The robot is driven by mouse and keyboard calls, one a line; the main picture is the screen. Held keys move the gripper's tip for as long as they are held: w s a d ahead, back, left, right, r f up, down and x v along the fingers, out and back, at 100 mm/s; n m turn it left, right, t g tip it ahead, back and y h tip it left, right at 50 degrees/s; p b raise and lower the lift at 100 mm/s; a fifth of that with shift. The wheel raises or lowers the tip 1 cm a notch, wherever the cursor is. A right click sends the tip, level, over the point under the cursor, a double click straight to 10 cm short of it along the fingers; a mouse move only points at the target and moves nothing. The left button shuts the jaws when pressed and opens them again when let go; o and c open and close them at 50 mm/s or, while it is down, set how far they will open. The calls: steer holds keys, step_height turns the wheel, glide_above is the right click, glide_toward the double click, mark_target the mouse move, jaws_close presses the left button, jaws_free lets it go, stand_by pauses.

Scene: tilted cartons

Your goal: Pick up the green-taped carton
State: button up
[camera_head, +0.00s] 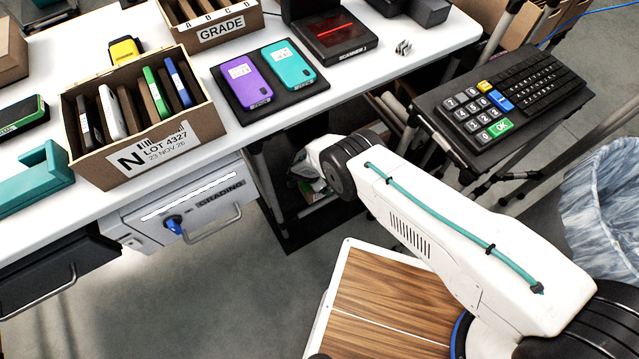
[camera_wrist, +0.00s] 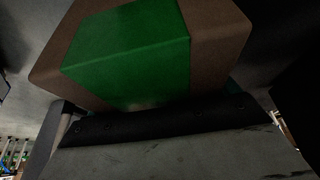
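The green-taped carton (camera_wrist: 125,55) fills the upper middle of the wrist view, very close to the camera. It is brown with a wide green band over its top and front face, and it looks tilted. My gripper (camera_wrist: 160,120) is just below the carton in that view, seen as a dark bar across the picture. The light is dim, and I cannot tell whether the fingers touch or hold the carton. In the head view my arm reaches under the table's edge and hides the gripper and the carton.
The white table (camera_head: 235,140) carries a lot box (camera_head: 150,155) of phones, a dark mat with two phones and a scanner (camera_head: 335,35). A drawer unit (camera_head: 190,215) hangs below. A keypad (camera_head: 495,105) stands right, beside a lined bin (camera_head: 605,200).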

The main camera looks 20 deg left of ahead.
steer(key=c, duration=1)
steer(key=shift+a, duration=0.1)
steer(key=shift+r, duration=0.15)
